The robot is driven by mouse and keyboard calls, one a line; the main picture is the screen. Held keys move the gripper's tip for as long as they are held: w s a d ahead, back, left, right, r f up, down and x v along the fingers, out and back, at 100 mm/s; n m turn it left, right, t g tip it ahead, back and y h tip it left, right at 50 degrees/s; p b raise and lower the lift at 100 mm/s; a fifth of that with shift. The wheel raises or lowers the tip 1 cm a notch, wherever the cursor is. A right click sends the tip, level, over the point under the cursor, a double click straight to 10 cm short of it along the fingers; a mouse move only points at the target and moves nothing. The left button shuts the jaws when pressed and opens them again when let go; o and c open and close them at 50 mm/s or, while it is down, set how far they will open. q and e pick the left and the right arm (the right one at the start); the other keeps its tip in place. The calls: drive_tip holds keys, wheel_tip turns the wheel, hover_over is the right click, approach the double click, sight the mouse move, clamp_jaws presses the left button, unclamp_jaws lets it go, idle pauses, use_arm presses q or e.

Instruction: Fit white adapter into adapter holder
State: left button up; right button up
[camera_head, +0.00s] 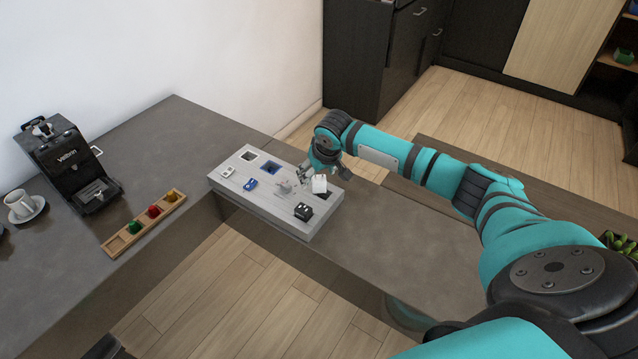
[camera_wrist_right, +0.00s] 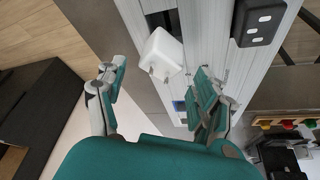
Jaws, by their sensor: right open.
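My left gripper is not in view.
A wooden tray (camera_head: 120,243) with coloured pieces, a coffee machine (camera_head: 70,165) and a cup (camera_head: 20,204) stand left. Counter behind the board is clear.

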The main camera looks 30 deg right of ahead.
drive_tip(key=shift+w+f, duration=0.15)
drive_tip(key=shift+f, duration=0.1)
clamp_jaws()
idle(0.3)
drive_tip(key=shift+r, duration=0.1)
